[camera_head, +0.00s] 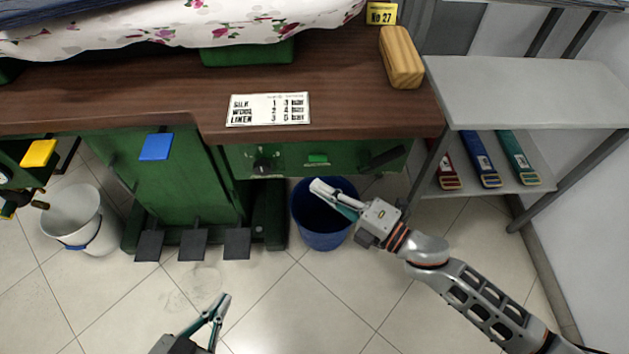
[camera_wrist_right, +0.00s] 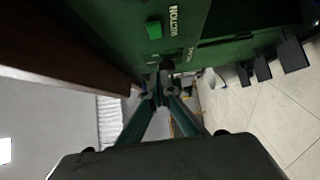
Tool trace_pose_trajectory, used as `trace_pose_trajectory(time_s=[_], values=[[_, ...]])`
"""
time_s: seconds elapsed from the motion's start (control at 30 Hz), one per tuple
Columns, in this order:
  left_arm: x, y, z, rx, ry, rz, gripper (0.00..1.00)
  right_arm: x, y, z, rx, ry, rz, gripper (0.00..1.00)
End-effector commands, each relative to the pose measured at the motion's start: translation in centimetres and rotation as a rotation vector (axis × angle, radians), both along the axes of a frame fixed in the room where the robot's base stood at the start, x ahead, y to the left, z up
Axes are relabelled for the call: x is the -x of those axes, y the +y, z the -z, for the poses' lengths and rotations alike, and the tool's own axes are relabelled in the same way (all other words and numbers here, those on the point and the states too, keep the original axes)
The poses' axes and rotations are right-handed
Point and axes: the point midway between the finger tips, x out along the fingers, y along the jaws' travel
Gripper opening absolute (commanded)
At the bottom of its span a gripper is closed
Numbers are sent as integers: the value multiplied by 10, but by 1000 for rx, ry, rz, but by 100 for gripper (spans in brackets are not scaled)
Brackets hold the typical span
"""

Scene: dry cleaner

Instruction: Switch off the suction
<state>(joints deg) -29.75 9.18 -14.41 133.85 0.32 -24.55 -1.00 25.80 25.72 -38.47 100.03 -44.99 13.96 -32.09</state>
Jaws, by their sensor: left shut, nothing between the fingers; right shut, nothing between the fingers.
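The green control panel (camera_head: 290,158) is on the front of the ironing table, under the brown wooden top. It carries a small bright green switch (camera_head: 318,158), a dark round knob (camera_head: 263,165) and a dark lever (camera_head: 382,158). In the right wrist view the green switch (camera_wrist_right: 154,29) sits beside lettering that reads SUCTION (camera_wrist_right: 175,18). My right gripper (camera_head: 318,187) is shut and empty, just below the panel in the head view, over the blue bin. It also shows in the right wrist view (camera_wrist_right: 160,92). My left gripper (camera_head: 223,300) is shut and empty over the floor.
A blue bin (camera_head: 323,235) stands below the panel. Several black pedals include one (camera_head: 193,245) near the floor. A white bucket (camera_head: 75,215) is at left. A grey shelf (camera_head: 530,85) with colored items stands at right. A wooden block (camera_head: 401,57) lies on the top.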

Motion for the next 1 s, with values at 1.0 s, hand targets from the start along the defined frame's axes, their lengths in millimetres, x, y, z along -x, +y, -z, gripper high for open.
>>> trace_pose_trajectory(time_s=[1.0], values=[[1, 6, 3, -20, 6, -1, 0, 61, -45, -1, -1, -2, 1, 0]])
